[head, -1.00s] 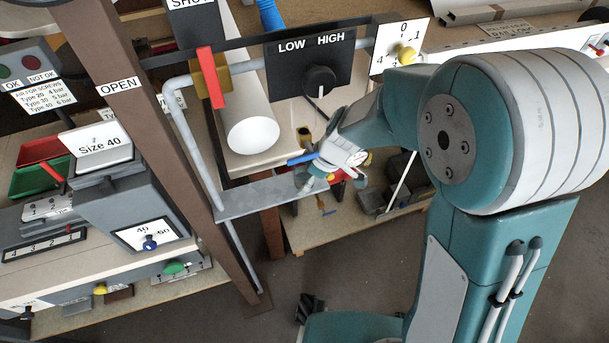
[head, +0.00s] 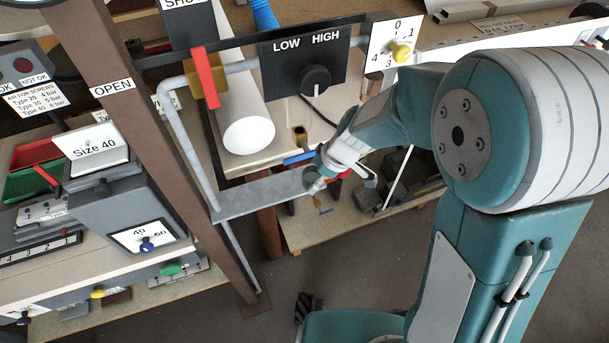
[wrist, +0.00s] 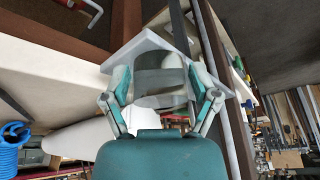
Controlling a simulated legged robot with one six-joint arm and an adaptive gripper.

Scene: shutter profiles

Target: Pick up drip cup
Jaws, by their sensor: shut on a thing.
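The drip cup (wrist: 160,78) is a grey, glossy, round vessel in the middle of the wrist view. My gripper (wrist: 162,92) has one finger on each side of it and is shut on it. In the head view, my gripper (head: 322,172) is at the right end of a flat grey shelf plate (head: 258,196). The cup is mostly hidden there by the fingers. In the wrist view, a pale plate edge shows behind the cup; I cannot tell whether the cup touches it.
A brown post (head: 165,170) and a grey pipe (head: 187,135) stand left of the gripper. A white tube (head: 247,132) lies above the plate. The LOW/HIGH knob panel (head: 305,62) is above the gripper. A low wooden shelf (head: 345,228) lies behind.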

